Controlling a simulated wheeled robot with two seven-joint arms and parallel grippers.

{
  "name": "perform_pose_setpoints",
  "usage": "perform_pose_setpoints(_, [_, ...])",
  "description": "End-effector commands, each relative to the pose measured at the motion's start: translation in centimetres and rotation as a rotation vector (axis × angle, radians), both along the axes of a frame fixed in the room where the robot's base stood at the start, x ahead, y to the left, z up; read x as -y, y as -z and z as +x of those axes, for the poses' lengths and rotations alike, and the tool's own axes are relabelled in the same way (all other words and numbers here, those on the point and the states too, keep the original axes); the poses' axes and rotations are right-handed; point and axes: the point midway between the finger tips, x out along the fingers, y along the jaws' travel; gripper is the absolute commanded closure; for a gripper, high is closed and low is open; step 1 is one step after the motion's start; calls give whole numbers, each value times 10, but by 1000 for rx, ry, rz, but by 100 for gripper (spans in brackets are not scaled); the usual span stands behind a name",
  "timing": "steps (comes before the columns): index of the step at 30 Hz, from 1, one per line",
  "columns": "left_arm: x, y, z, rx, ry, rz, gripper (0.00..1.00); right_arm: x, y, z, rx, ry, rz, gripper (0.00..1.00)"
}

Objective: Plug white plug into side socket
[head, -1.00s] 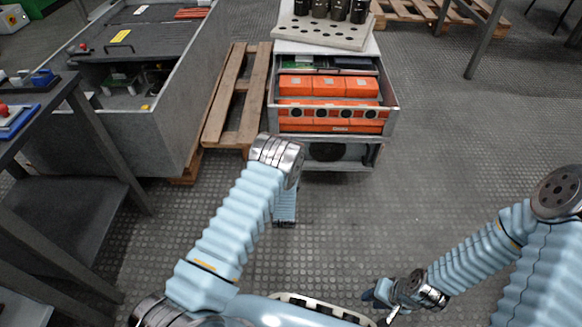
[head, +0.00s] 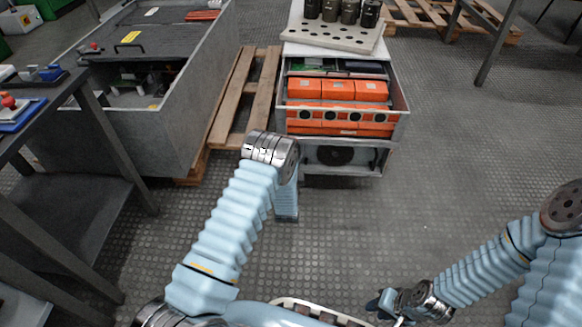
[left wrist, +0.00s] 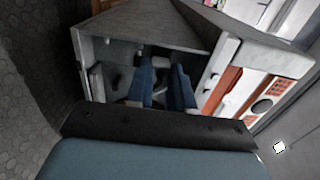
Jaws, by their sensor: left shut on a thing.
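My left arm reaches forward in the head view toward the cabinet with orange modules (head: 340,115), and its gripper is hidden there behind the arm. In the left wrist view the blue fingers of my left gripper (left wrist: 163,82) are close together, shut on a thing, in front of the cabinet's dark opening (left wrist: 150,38). The held thing is mostly hidden between the fingers, so the white plug's shape and tilt cannot be made out. The side socket cannot be picked out. My right gripper (head: 384,304) is low at the bottom of the head view, over the floor, its jaws unclear.
A perforated plate (head: 330,35) with several dark cylinders lies on the cabinet. A wooden pallet (head: 243,95) lies left of it, beside a large grey bin (head: 165,135). A dark table (head: 60,110) stands far left. Floor right of the cabinet is clear.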

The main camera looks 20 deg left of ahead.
Motion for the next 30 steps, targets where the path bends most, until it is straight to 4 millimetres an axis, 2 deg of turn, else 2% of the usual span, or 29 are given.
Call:
perform_pose_setpoints(29, [-3,0,10,1,0,1,100,0,9,0,0,0,0,69])
perform_pose_setpoints(30, [-3,0,10,0,0,1,74,0,9,0,0,0,0,69])
